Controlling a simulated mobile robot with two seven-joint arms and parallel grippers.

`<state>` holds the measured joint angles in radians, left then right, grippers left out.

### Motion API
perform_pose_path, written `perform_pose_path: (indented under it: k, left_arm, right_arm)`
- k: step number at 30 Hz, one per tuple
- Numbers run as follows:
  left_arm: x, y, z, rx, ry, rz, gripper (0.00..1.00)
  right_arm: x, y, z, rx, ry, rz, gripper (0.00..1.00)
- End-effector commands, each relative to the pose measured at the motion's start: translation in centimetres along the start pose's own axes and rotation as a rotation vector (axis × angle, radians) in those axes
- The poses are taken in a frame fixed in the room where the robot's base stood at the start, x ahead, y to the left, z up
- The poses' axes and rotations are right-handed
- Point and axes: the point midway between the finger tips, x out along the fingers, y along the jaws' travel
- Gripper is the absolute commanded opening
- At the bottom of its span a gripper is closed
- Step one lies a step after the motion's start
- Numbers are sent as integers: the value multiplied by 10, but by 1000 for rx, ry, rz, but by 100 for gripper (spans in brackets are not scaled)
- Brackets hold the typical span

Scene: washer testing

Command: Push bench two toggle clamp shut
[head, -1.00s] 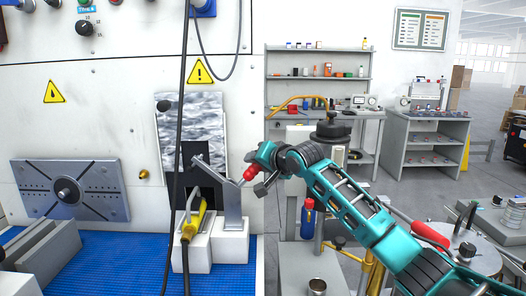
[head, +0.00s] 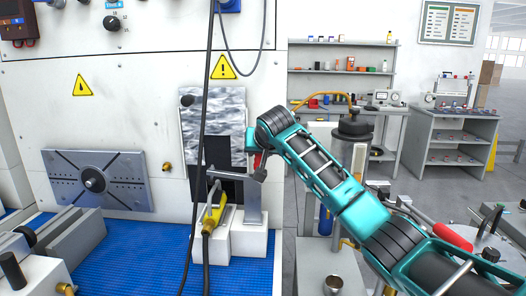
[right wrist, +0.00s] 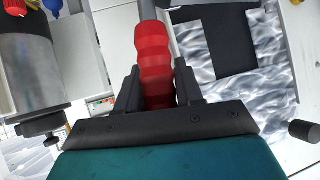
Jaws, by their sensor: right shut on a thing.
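The toggle clamp (head: 252,207) has a grey upright bracket on a white block. Its grey arm (head: 230,177) lies about level, reaching left above a yellow connector (head: 214,217) with a black cable. I cannot tell whether the arm tip touches anything. Its red handle (head: 257,160) stands roughly upright, mostly hidden by my right gripper (head: 262,168). In the right wrist view the red ribbed handle (right wrist: 154,55) sits between the black fingers of my right gripper (right wrist: 158,88), which is shut on it. My left gripper is not in view.
A dark cable (head: 205,110) hangs in front of the white panel. A grey slotted plate (head: 97,180) is on the panel at left, above a blue mat (head: 150,255). A metal canister (head: 352,150) stands right of the clamp, beside my right arm. Shelves stand behind.

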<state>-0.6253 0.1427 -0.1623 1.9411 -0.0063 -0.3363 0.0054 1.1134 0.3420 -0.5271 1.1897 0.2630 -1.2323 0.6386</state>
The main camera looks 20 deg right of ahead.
Motion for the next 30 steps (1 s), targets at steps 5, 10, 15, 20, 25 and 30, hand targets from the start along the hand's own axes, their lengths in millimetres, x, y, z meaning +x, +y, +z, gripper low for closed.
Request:
perform_pose_path:
  k: [5,10,15,20,25,30]
  left_arm:
    - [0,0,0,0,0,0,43]
    - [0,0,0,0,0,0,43]
    - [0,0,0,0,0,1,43]
    - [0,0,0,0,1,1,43]
    - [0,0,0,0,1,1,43]
    - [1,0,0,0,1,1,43]
  right_arm:
    - [0,-1,-1,-4,3,3,0]
    - [0,-1,-1,-3,3,2,0]
    - [0,-1,-1,-2,3,2,46]
    - [0,0,-1,-2,2,2,57]
    - [0,0,-1,-2,1,3,57]
    - [-6,0,-1,-2,3,2,57]
